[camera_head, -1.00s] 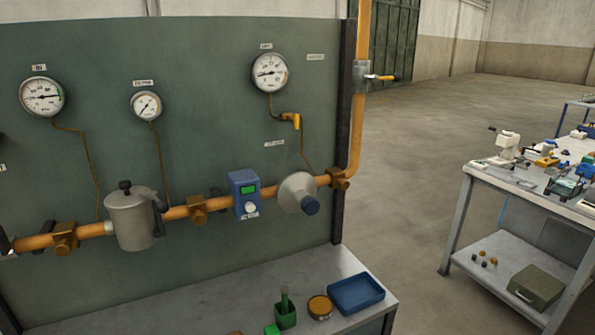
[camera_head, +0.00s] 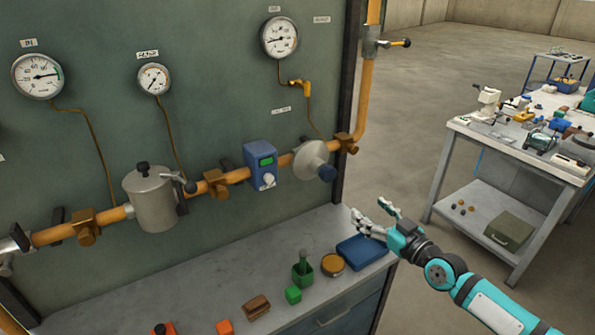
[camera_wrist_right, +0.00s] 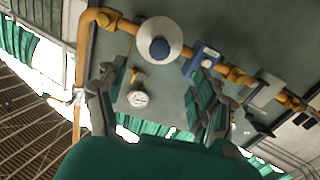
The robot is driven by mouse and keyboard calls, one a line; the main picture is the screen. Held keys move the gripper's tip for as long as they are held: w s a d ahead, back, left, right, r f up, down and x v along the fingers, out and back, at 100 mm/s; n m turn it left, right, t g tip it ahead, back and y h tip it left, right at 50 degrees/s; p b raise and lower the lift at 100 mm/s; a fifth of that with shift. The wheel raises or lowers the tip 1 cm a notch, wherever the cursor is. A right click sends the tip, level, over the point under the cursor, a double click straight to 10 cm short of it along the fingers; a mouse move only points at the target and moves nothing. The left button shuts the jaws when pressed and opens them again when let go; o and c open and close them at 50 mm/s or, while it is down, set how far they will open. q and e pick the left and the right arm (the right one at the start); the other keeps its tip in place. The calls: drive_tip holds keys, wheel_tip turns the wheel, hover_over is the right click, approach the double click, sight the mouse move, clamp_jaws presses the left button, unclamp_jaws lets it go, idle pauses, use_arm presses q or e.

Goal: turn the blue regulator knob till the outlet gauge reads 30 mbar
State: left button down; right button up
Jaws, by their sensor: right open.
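The blue regulator knob (camera_head: 327,173) sticks out from the grey round regulator body (camera_head: 309,158) on the orange pipe. The outlet gauge (camera_head: 280,37), white with a dark needle, hangs at the upper right of the panel; its scale is too small to read. My right gripper (camera_head: 369,213) is open and empty, below and right of the knob and apart from it. In the right wrist view the knob (camera_wrist_right: 160,48) shows ahead of the spread fingers (camera_wrist_right: 155,85), and a gauge (camera_wrist_right: 138,98) appears between them. My left gripper is not in view.
A blue box (camera_head: 262,165) with a green display sits left of the regulator. A blue tray (camera_head: 361,250) and small parts lie on the bench below. A cluttered table (camera_head: 520,145) stands right. Space before the knob looks clear.

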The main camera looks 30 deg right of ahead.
drive_tip(key=r, duration=0.1)
drive_tip(key=p, duration=0.1)
approach(331, 176)
drive_tip(key=w, duration=0.5)
drive_tip(key=w+b, duration=0.1)
drive_tip(key=w, duration=0.2)
drive_tip(key=w+a, duration=0.1)
drive_tip(key=w, duration=0.1)
drive_tip(key=shift+w, duration=0.4)
drive_tip(key=shift+c, duration=0.2)
drive_tip(key=c, duration=1.1)
